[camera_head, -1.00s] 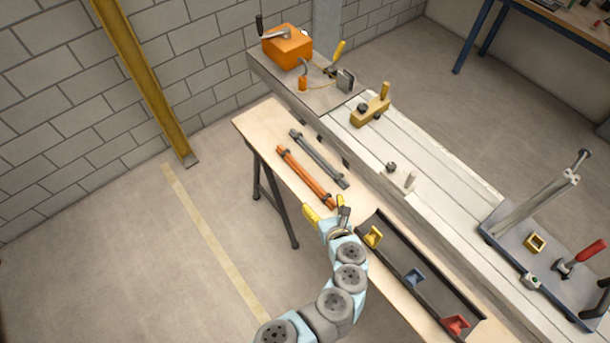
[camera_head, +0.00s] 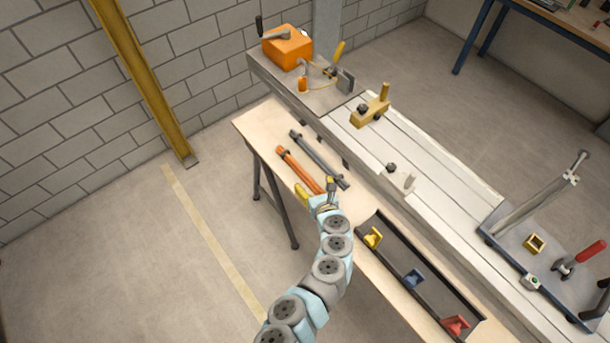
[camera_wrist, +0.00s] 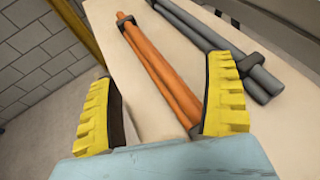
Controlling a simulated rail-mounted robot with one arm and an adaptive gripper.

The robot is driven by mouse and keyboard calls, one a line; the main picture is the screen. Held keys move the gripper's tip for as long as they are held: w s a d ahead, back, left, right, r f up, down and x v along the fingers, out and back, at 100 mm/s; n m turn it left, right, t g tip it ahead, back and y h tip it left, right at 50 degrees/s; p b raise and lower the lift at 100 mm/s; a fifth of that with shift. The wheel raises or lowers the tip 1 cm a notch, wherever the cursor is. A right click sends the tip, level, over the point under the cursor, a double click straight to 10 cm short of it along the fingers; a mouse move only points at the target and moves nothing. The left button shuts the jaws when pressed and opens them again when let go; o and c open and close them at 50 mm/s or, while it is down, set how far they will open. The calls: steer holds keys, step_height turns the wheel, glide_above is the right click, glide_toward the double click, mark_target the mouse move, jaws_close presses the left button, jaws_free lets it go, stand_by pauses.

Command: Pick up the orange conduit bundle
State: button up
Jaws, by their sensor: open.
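The orange conduit bundle (camera_head: 299,170) lies on the light wooden bench, with a dark band at its far end. Its near end is hidden behind my gripper in the head view. My gripper (camera_head: 317,193) is open and empty over the near end of the bundle. In the wrist view, the yellow ribbed fingers (camera_wrist: 160,110) are spread wide. The orange bundle (camera_wrist: 160,65) runs from upper left down to the inner side of the right finger. I cannot tell whether that finger touches it.
A grey conduit bundle (camera_head: 319,159) lies parallel, just right of the orange one. A dark tray (camera_head: 394,259) with yellow, blue and red pieces stands nearer on the bench (camera_head: 262,124). The white slatted bed (camera_head: 440,170) runs along the bench's right side.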

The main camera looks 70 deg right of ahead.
mark_target(307, 174)
steer(key=shift+x, duration=2.9)
steer(key=shift+w+a+r, duration=0.1)
steer(key=shift+w, duration=0.05)
jaws_close()
